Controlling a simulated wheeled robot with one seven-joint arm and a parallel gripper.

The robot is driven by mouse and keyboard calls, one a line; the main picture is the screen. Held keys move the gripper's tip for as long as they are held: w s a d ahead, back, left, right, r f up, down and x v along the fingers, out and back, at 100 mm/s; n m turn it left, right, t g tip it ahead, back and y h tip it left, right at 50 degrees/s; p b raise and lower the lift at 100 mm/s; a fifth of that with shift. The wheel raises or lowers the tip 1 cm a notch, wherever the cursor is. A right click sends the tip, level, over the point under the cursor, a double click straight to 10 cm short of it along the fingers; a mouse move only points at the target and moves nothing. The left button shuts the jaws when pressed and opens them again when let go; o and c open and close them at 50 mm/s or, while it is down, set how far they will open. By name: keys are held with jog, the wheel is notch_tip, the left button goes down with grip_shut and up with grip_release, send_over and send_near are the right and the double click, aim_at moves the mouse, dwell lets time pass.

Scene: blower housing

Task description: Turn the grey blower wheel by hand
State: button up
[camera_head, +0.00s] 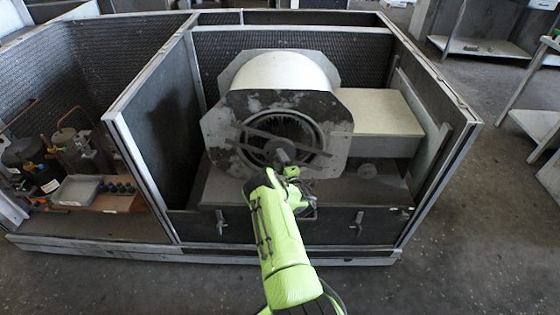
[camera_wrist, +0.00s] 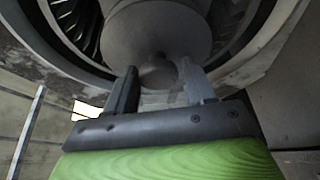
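The grey blower wheel (camera_head: 305,135) sits inside the round inlet of the blower housing (camera_head: 225,125), behind a cross bracket. In the wrist view the wheel's dark vanes (camera_wrist: 78,22) curve around a grey rounded hub or motor body (camera_wrist: 158,32). My gripper (camera_head: 283,160) is in front of the lower part of the inlet. In the wrist view my gripper (camera_wrist: 160,82) has its two fingers apart, pointing at the small round end below the hub. I see nothing held between them. Whether the fingers touch anything is not clear.
The housing stands in a grey open-topped cabinet with a front ledge (camera_head: 338,192) and latches. A beige-topped box (camera_head: 380,112) is right of the housing. The left bay holds compressors, pipes and a grey tray (camera_head: 77,190). Dividing walls (camera_head: 160,130) rise on both sides. Open floor lies in front.

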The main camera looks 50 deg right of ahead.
jog(key=shift+o, duration=0.8)
jog(key=p+v, duration=1.2)
jog(key=v, duration=0.3)
jog(key=shift+s, duration=0.35)
jog(key=shift+a, duration=0.15)
jog(key=shift+r, duration=0.1)
